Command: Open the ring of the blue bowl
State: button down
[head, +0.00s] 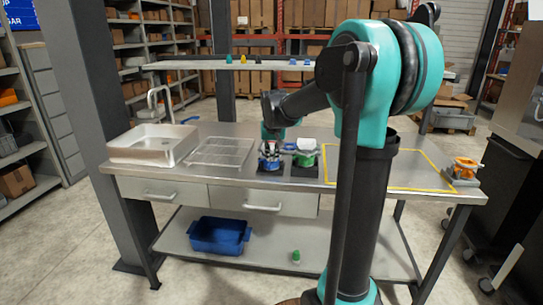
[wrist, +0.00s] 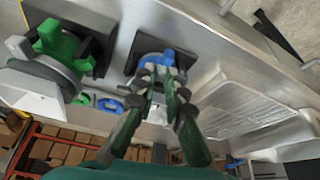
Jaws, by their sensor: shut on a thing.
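The blue bowl (head: 269,164) stands on a dark square base on the steel table, left of the green one. In the wrist view its blue ring (wrist: 170,57) shows at the fingertips, above a dark base. My gripper (wrist: 158,72) is over the blue bowl with its fingers closed on the blue ring; the fingers hide part of it. In the head view my gripper (head: 270,147) comes down on the blue bowl from above. How far the ring is turned cannot be told.
A green dispenser (head: 305,156) with a white part stands close to the right. A wire rack (head: 220,152) and sink (head: 150,145) lie to the left. A yellow-outlined area (head: 400,172) is clear; an orange-topped piece (head: 464,168) stands at the right end. A shelf (head: 230,65) hangs behind.

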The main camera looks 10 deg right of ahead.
jog(key=shift+d+n, duration=0.2)
jog(key=shift+n, duration=0.1)
jog(key=shift+w+d+n+g+y, duration=0.2)
jog(key=shift+d+n+y, duration=0.35)
jog(key=shift+n, duration=0.7)
jog(key=shift+w+d+n+g+y, duration=0.15)
jog(key=shift+d+n+y, duration=0.25)
jog(key=shift+d+n, duration=0.6)
jog(key=shift+w+d+n+g+y, duration=0.15)
jog(key=shift+d+n+y, duration=0.3)
jog(key=shift+n, duration=1)
jog(key=c, duration=1.6)
grip_release()
jog(key=shift+o, duration=0.2)
jog(key=shift+a, duration=0.1)
